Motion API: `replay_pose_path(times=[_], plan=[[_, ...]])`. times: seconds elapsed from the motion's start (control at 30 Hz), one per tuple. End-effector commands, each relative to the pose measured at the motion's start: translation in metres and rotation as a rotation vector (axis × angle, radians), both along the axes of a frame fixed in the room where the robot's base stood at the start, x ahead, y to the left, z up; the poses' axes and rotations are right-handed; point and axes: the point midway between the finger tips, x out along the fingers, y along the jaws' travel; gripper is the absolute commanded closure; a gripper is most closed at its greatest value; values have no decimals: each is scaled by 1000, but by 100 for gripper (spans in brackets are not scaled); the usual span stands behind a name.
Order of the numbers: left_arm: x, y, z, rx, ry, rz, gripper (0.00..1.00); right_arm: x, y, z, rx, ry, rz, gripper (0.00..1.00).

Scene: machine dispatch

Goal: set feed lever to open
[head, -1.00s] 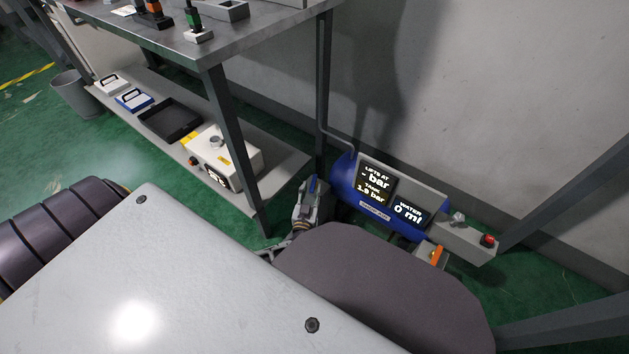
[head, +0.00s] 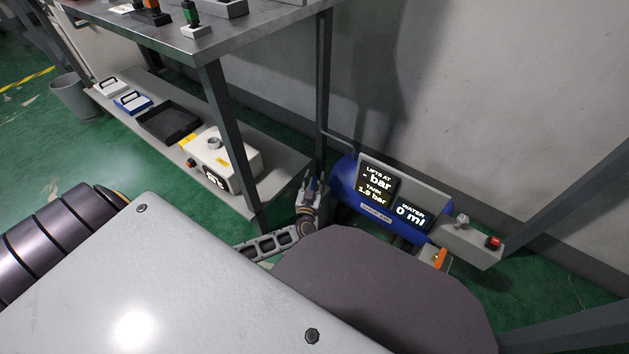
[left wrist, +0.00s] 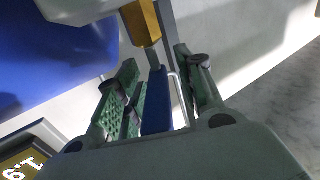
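A blue lever (left wrist: 157,100) hangs from a brass-coloured valve body (left wrist: 142,22) in the left wrist view. I take it to be the feed lever, on the left end of the blue tank (head: 345,185). My left gripper (head: 311,190) is at that end in the head view, where the lever is small and partly hidden. In the left wrist view its green-padded fingers (left wrist: 160,95) stand apart on either side of the lever. A gap shows between the lever and the right finger; whether the left pads touch it I cannot tell. My right gripper is out of view.
The tank's displays (head: 393,195) read 1.9 bar and 0 ml. An orange lever (head: 440,258) and a red button (head: 493,242) are at its right end. A bench leg (head: 232,150) and low shelf (head: 278,180) stand left of the gripper. A wall rises behind.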

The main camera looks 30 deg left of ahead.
Motion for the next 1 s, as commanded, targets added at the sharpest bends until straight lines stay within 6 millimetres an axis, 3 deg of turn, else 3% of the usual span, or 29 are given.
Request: replay_pose_path(times=[0.07,0.37,1.0], plan=[[0,0,0,0,0,0,64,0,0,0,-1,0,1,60],[0,0,0,0,0,0,100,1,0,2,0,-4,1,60],[1,1,1,-2,0,18,100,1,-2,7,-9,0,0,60]])
